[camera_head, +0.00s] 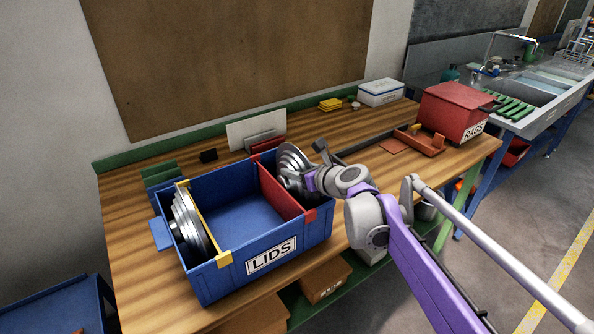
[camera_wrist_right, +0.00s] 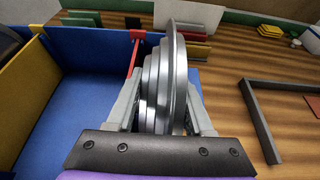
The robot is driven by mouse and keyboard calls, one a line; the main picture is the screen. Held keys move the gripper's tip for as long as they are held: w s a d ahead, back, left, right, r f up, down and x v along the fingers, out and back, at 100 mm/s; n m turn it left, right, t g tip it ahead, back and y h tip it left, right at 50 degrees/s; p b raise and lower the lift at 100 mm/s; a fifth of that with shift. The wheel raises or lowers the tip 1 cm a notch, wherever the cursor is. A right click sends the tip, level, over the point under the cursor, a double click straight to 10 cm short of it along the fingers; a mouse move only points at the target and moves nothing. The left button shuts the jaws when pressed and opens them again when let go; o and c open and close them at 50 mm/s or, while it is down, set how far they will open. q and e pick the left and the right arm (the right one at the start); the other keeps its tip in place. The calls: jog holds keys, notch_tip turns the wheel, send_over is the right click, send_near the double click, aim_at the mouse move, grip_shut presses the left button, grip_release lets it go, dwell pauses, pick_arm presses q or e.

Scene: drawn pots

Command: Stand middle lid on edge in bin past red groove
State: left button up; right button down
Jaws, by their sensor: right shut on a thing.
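The blue bin (camera_head: 215,275) labelled LIDS stands on the wooden bench, with a yellow divider (camera_head: 205,222) at left and a red divider (camera_head: 279,190) at right. Silver lids (camera_head: 188,222) stand on edge left of the yellow divider. A stepped silver lid (camera_head: 291,158) is upright at the bin's right end, past the red divider. My right gripper (camera_wrist_right: 162,105) is shut on this lid (camera_wrist_right: 180,75), a finger on each side. The red divider also shows left of it in the wrist view (camera_wrist_right: 134,55). Whether the lid touches the bin floor is hidden. My left gripper is out of view.
The bin's middle compartment (camera_head: 240,215) is empty. Behind the bin stand grey and white plates (camera_head: 255,133) and green blocks (camera_head: 160,172). A dark bar (camera_head: 365,144), an orange tray (camera_head: 420,140) and a red RAGS box (camera_head: 452,112) lie to the right.

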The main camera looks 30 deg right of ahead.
jog(key=shift+f, duration=0.15)
jog(key=shift+c, duration=1.4)
grip_release()
jog(key=shift+s+r, duration=0.15)
jog(key=shift+r, duration=0.05)
jog(key=a+v, duration=0.1)
jog(key=v, duration=1)
jog(key=shift+s+d+r+p, duration=0.15)
jog(key=shift+s+d+p, duration=0.2)
jog(key=shift+d, duration=0.1)
